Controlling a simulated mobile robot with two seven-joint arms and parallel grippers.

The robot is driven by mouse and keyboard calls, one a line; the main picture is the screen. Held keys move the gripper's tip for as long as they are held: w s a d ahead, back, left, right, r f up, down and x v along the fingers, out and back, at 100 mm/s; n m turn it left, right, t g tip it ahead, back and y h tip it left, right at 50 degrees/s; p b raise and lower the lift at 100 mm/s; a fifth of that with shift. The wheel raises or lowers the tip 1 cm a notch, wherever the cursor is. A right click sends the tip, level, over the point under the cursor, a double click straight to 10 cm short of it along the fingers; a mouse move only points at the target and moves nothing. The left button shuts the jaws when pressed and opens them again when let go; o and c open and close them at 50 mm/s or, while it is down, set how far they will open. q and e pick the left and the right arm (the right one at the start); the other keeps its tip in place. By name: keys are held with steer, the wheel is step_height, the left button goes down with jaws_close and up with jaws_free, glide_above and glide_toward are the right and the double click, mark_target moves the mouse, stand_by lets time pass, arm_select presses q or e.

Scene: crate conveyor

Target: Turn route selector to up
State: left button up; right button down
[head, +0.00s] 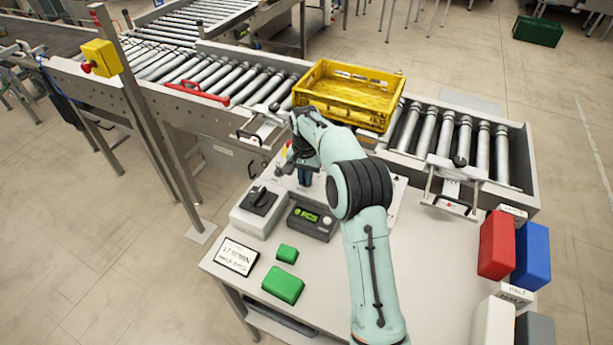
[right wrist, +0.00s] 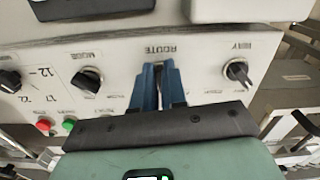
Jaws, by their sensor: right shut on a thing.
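In the right wrist view a pale control panel (right wrist: 120,58) appears upside down. The label ROUTE is right at the tips of my right gripper (right wrist: 158,70). Its blue fingers are shut on the route selector, which is mostly hidden between them, so its pointing direction cannot be told. In the head view my right gripper (head: 304,177) reaches down to the panel behind the table, with the arm covering much of it. My left gripper is not in view.
A yellow crate (head: 340,112) sits on the roller conveyor behind.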

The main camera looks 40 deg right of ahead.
steer(key=m, duration=0.5)
steer(key=shift+w+a+m, duration=0.15)
steer(key=shift+w+m, duration=0.15)
steer(key=shift+w, duration=0.05)
steer(key=shift+w+m, duration=0.15)
steer(key=shift+m, duration=0.95)
steer(key=shift+w+m, duration=0.1)
steer(key=shift+m, duration=1)
steer(key=c, duration=1.2)
jaws_free()
step_height(320, 180, up, 13)
steer(key=shift+r, duration=0.2)
